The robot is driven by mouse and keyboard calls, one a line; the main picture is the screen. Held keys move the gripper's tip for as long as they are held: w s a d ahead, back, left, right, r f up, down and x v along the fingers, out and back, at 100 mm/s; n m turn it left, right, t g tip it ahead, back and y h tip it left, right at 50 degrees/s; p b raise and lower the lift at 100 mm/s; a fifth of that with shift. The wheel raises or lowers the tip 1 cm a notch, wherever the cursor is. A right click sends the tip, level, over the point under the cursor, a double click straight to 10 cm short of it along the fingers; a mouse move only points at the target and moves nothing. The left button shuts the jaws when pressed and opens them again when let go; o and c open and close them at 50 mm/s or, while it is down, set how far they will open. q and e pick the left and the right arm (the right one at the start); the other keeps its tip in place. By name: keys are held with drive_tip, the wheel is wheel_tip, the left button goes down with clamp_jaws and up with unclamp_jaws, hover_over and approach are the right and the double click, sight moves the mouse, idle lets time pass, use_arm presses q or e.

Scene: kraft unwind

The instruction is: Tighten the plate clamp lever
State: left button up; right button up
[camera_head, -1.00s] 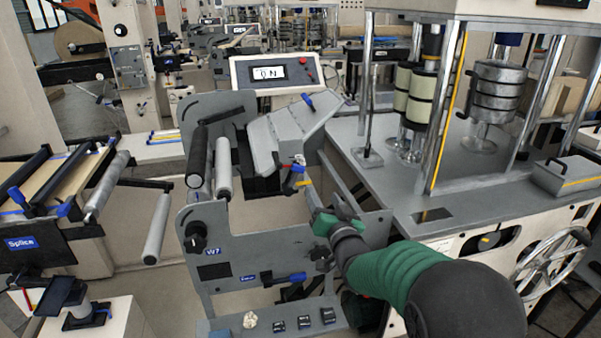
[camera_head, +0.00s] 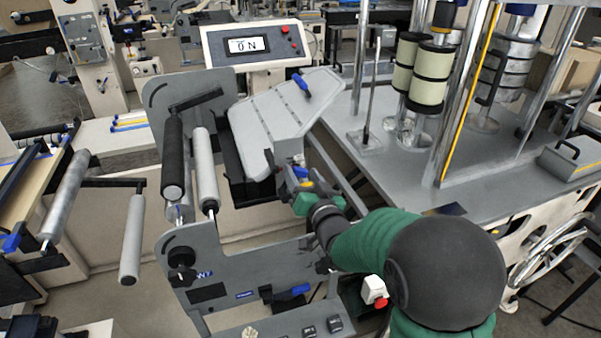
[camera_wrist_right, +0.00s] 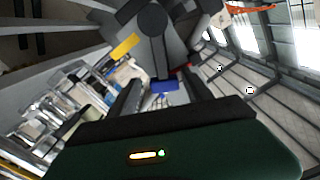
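The grey sloped plate housing (camera_head: 283,112) stands on the grey machine frame in the middle of the head view. A small blue lever (camera_wrist_right: 165,86) shows in the right wrist view, in front of and between the two dark fingers. A yellow piece (camera_wrist_right: 125,47) and a bit of red are beside it. My right gripper (camera_head: 290,178) is at the lower front of the housing, its fingers apart. Whether they touch the lever cannot be told. In the head view the gripper hides most of the lever. My left gripper is not in view.
Another blue handle (camera_head: 301,84) sits on top of the housing, and one (camera_head: 291,293) is low on the frame. Rollers (camera_head: 205,172) stand to the left. A display box (camera_head: 258,47) is behind. The steel-post press table (camera_head: 400,170) is close on the right.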

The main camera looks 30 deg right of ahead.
drive_tip(key=shift+s+a+r, duration=0.5)
drive_tip(key=shift+a+r, duration=0.05)
drive_tip(key=shift+a, duration=0.1)
drive_tip(key=c, duration=0.5)
drive_tip(key=shift+s+a, duration=0.15)
drive_tip(key=shift+c, duration=1.1)
drive_tip(key=c, duration=0.4)
drive_tip(key=shift+d+f, duration=0.1)
drive_tip(key=shift+d, duration=0.25)
clamp_jaws()
drive_tip(key=shift+a, duration=0.15)
